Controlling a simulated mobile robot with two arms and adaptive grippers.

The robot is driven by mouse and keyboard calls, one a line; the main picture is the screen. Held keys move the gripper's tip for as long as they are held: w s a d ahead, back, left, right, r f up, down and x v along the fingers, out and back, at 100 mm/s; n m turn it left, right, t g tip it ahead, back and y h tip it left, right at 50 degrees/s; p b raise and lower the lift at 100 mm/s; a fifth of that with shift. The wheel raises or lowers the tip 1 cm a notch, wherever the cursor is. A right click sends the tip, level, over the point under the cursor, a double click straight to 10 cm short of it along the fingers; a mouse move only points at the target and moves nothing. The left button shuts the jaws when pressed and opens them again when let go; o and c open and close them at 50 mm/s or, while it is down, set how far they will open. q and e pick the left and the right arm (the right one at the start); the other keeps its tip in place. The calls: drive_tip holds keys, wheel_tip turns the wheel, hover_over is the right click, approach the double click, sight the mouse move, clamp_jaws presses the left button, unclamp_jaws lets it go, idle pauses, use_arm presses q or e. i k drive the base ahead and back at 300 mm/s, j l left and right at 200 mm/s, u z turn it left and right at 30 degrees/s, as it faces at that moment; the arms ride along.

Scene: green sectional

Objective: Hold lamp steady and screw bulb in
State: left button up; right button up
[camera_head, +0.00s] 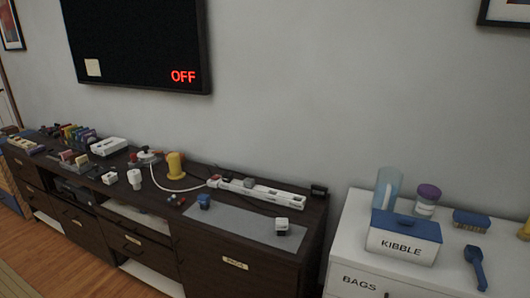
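Neither of my grippers is in view. On the dark wooden cabinet (205,262) against the wall, a small yellow upright object (175,165) stands near the back; I cannot tell whether it is the lamp. A low white and red round piece (147,157) sits just left of it, and a white cord (180,189) curves in front of both. Two small white objects, one farther left (109,177) and one nearer (134,178), stand at the cabinet's front; they are too small to identify as a bulb.
A white power strip (262,193) lies along the back. A white cabinet (350,258) at right carries a kibble box (403,240). A wall screen (135,40) reads OFF.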

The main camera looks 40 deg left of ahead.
sight(174, 161)
drive_tip(key=u, duration=1.9)
